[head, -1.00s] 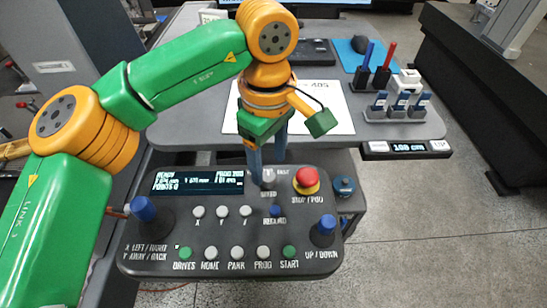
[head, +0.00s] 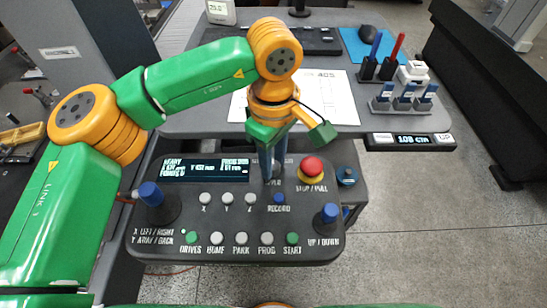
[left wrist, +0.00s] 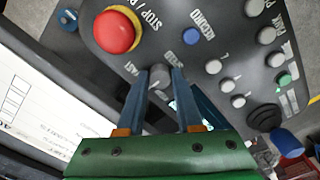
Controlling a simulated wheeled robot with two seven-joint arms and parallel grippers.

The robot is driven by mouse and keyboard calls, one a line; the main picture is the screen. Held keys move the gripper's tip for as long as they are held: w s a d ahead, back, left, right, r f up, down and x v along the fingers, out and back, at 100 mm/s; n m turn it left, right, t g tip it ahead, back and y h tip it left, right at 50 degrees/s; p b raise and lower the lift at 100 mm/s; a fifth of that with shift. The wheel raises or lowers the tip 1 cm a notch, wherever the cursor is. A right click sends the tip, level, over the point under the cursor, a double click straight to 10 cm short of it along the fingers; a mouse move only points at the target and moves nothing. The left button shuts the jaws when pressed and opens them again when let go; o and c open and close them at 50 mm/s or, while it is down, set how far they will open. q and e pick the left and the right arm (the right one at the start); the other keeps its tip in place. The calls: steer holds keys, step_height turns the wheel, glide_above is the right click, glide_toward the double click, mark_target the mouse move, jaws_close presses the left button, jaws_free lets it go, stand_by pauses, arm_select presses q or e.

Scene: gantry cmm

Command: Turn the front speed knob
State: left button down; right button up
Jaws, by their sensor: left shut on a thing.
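The front speed knob is a small grey round knob on the dark control panel (head: 165,222). It shows between my fingers in the left wrist view (left wrist: 160,76), beside the red stop button (left wrist: 116,31). My left gripper (head: 273,176) reaches down to it from above, with its two blue fingers (left wrist: 160,82) on either side of the knob, shut on it. In the head view the fingers hide most of the knob and part of its label. I cannot read the knob's setting. My right gripper is not in view.
The red stop button (head: 312,167) stands close to the right of the fingers. Blue joysticks (head: 150,193) and (head: 329,213) rise at the panel's sides, with several small buttons between. A grey table (head: 205,118) with paper and pen holders lies behind.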

arm_select(q)
steer(key=shift+f+n+b, duration=0.1)
steer(key=shift+n+b, duration=0.5)
steer(key=shift+n, duration=0.2)
steer(key=n+b, duration=0.1)
steer(key=n, duration=0.1)
steer(key=shift+n, duration=0.3)
steer(key=n+b, duration=0.1)
steer(key=n, duration=0.2)
steer(key=shift+r+n+b, duration=0.2)
steer(key=shift+n+b, duration=0.3)
steer(key=shift+n, duration=0.7)
steer(key=c, duration=0.6)
jaws_free()
